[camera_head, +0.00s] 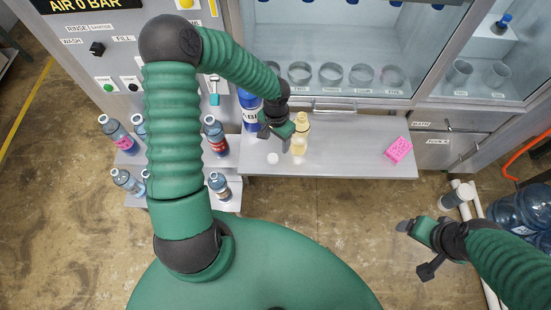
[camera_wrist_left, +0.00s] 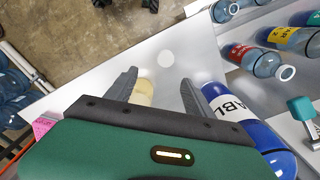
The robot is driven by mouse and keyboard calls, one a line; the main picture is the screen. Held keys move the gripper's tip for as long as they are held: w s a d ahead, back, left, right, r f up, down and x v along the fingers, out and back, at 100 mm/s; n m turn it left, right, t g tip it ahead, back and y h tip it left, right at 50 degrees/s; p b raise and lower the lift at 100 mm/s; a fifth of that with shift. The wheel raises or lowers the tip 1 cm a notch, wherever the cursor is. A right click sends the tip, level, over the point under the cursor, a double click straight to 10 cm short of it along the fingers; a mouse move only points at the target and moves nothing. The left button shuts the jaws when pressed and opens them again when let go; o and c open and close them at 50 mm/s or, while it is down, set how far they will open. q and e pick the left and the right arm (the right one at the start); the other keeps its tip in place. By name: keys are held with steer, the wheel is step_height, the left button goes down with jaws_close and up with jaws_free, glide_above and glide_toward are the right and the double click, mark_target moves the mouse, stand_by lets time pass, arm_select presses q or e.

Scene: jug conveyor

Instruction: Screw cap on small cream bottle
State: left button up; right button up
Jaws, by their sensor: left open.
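The small cream bottle (camera_head: 299,146) stands upright on the grey counter. A white round cap (camera_head: 272,158) lies on the counter to its left, and it also shows in the left wrist view (camera_wrist_left: 165,58). My left gripper (camera_head: 285,132) is open beside the bottle's upper part. In the left wrist view the cream bottle (camera_wrist_left: 143,92) shows next to the left-hand finger of my gripper (camera_wrist_left: 160,92), partly hidden by the finger and gripper body. I cannot tell whether they touch. My right gripper (camera_head: 408,226) hangs over the floor, away from the counter; its opening is unclear.
A large blue labelled bottle (camera_head: 249,112) stands close to the left gripper, and also in the wrist view (camera_wrist_left: 240,118). A pink object (camera_head: 398,150) lies at the counter's right. Several bottles stand on the left shelf (camera_head: 135,200). The counter (camera_head: 350,150) is clear between.

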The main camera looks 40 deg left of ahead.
arm_select(q)
glide_above(273, 156)
steer(key=f, duration=0.7)
steer(key=shift+s+a, duration=0.15)
steer(key=shift+a, duration=0.1)
steer(key=shift+d+f, duration=0.15)
steer(key=shift+d, duration=0.05)
steer(key=shift+d+r, duration=0.2)
steer(key=shift+d, duration=0.55)
steer(key=shift+f, duration=0.2)
steer(key=f, duration=0.1)
steer(key=a+f+p, duration=0.1)
steer(key=f, duration=0.3)
steer(key=shift+a, duration=0.35)
steer(key=shift+a+f, duration=0.15)
steer(key=shift+d+r, duration=0.2)
steer(key=shift+d, duration=0.45)
steer(key=c, duration=0.5)
steer(key=shift+a, duration=0.15)
steer(key=c, duration=0.5)
steer(key=shift+a, duration=0.25)
jaws_close()
arm_select(e)
steer(key=shift+a+r, duration=0.75)
steer(key=shift+a, duration=0.05)
arm_select(q)
steer(key=shift+d, duration=0.1)
